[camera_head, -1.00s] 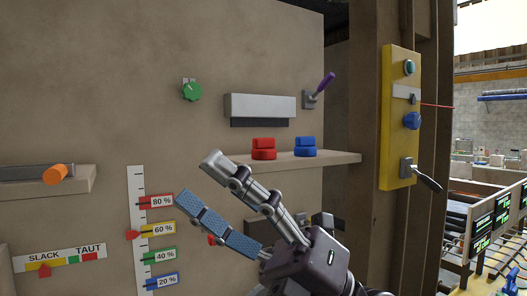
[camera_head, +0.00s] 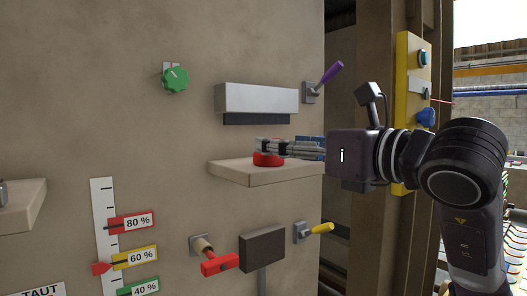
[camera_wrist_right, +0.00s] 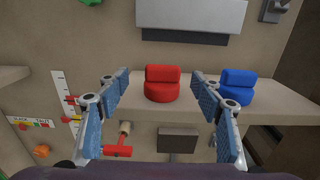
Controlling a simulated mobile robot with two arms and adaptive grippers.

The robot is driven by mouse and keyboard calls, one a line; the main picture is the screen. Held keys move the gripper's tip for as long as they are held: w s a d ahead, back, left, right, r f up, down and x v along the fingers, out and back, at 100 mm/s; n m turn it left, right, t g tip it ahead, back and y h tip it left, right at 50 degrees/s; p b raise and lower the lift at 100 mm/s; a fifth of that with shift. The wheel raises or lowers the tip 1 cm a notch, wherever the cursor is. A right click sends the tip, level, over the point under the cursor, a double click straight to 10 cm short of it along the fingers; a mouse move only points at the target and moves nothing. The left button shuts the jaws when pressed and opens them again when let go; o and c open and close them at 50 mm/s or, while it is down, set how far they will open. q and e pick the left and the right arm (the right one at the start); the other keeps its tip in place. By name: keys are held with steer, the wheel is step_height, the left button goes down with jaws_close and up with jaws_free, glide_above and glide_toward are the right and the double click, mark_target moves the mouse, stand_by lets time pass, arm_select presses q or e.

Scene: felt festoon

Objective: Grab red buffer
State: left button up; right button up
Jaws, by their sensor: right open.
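The red buffer (camera_wrist_right: 162,85) stands on a small wall shelf (camera_wrist_right: 265,101), a rounded red piece on a wider red base. In the head view the red buffer (camera_head: 266,159) is mostly hidden behind my right gripper (camera_head: 270,147), whose fingers reach in from the right at shelf height. In the right wrist view my right gripper (camera_wrist_right: 160,92) is open, its two blue-padded fingers on either side of the red buffer with gaps on both sides. The blue buffer (camera_wrist_right: 236,87) stands to the right, beyond the right finger. My left gripper is not in view.
A grey box (camera_head: 257,100) with a dark lower strip is fixed above the shelf. A purple lever (camera_head: 328,74) is at its right. Below are a red-handled valve (camera_head: 219,264), a dark block (camera_head: 262,248) and a yellow lever (camera_head: 318,229).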

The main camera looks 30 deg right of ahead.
steer(key=shift+w+r+p, duration=0.15)
steer(key=shift+w+p, duration=0.25)
steer(key=shift+w, duration=0.35)
steer(key=shift+w+p, duration=0.35)
steer(key=shift+w, duration=0.5)
steer(key=w, duration=0.1)
steer(key=w+p, duration=0.1)
steer(key=shift+w+f, duration=0.25)
steer(key=shift+w, duration=0.2)
steer(key=c, duration=1.3)
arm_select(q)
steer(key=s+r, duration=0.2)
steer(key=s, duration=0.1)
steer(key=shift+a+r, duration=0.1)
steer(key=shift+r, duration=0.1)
